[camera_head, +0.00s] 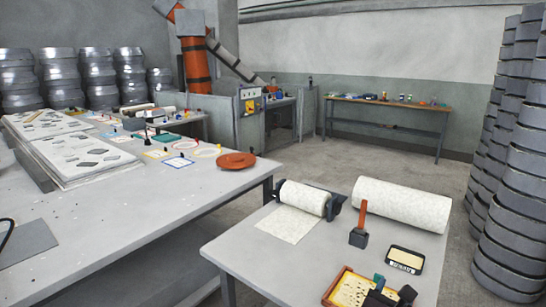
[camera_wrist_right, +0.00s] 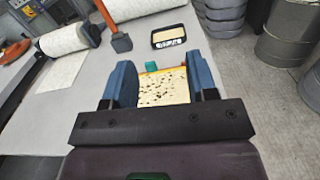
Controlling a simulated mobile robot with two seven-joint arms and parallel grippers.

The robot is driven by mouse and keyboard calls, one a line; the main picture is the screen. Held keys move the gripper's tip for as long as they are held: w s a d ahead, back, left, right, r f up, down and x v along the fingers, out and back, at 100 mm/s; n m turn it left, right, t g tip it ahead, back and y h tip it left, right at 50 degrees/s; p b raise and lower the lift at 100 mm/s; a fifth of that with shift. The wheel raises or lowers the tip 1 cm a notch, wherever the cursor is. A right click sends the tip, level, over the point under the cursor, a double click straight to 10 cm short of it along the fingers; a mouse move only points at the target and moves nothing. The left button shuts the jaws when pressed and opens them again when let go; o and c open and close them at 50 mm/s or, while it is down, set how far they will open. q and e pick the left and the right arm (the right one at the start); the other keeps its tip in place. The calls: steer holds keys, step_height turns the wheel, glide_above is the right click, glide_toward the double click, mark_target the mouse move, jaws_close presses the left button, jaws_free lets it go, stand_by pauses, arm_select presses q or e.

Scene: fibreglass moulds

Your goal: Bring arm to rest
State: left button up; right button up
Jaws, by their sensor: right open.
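My right gripper (camera_head: 392,288) is at the bottom of the head view, over the front end of the near table (camera_head: 240,248). In the right wrist view its two blue fingers (camera_wrist_right: 163,78) stand wide apart, with nothing gripped between them. Beyond and below the fingers is a shallow tray of pale yellow, dark-speckled material (camera_wrist_right: 166,88); the orange-brown rim of this tray (camera_head: 329,291) shows in the head view. The gripper hides part of the tray, and I cannot tell the gap between them. My left gripper is not in view.
A tool with an orange handle (camera_head: 361,219), a black-framed box (camera_head: 406,259) and two pale fabric rolls (camera_head: 400,204) (camera_head: 303,198) are on the near table. Stacked grey drums (camera_head: 510,190) stand right. A larger table (camera_head: 110,215) is left. Floor between is open.

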steer(key=a+f+m+t+y, duration=0.1)
steer(key=a+f+m+y, duration=0.2)
steer(key=m, duration=0.5)
steer(key=a+f+m+y, duration=0.1)
steer(key=f+m+y, duration=0.1)
steer(key=m+y, duration=0.4)
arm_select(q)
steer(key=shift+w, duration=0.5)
arm_select(e)
steer(key=s+d+f+m+g, duration=0.2)
steer(key=s+f+m, duration=0.4)
steer(key=s, duration=0.5)
steer(key=s+d+f+m+g+y, duration=0.1)
steer(key=s+d+f+m+g, duration=0.1)
steer(key=s+f+m, duration=0.4)
steer(key=s+d+f, duration=0.1)
steer(key=s+f, duration=0.3)
steer(key=s, duration=0.2)
steer(key=shift+s+d+m+y, duration=0.2)
steer(key=shift+m+y, duration=0.1)
steer(key=shift+m, duration=0.1)
steer(key=shift+f, duration=0.1)
